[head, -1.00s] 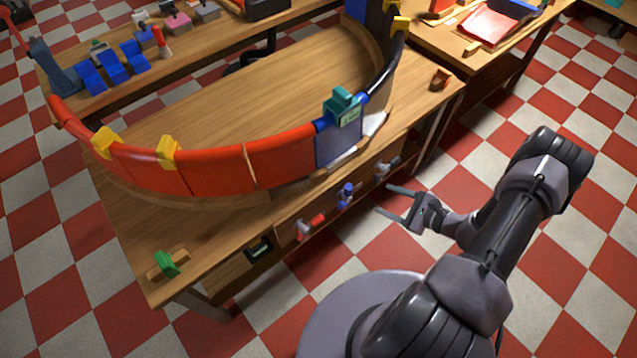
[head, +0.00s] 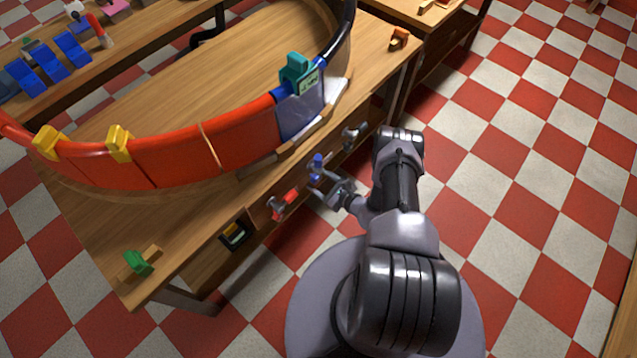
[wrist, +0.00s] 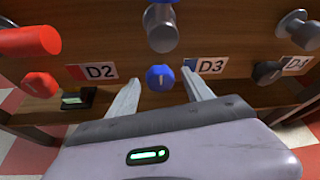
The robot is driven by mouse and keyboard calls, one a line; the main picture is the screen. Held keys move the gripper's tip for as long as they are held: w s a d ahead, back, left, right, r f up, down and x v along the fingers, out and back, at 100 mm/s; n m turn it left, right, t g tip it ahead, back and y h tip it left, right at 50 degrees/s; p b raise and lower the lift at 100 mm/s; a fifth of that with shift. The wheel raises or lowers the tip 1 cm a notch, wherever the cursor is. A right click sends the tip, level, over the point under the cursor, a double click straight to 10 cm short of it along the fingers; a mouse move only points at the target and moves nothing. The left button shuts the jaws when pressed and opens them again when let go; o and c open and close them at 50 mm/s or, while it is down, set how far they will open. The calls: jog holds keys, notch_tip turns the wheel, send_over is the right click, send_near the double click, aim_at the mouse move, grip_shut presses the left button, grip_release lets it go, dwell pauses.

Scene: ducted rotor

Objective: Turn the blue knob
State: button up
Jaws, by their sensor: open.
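My gripper (wrist: 160,82) is open in the wrist view, with one finger on each side of the knob. I cannot tell whether the fingers reach around it or stop short, and no contact shows. In the head view my gripper (head: 324,184) is at the panel, just below the blue-tipped grey handle (head: 317,161). The small knob is hard to make out there.
A red knob (wrist: 40,85) by the D2 label and a black knob (wrist: 268,73) by D4 flank it. A grey cylinder handle (wrist: 162,30) sticks out above the blue knob, with a red handle (wrist: 28,40) at left. The curved red duct (head: 180,155) stands on the table.

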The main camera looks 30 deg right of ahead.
jog(key=shift+w+a+f, duration=0.1)
jog(key=shift+w+a, duration=0.05)
jog(key=shift+w, duration=0.3)
grip_shut()
jog(key=shift+f, duration=0.1)
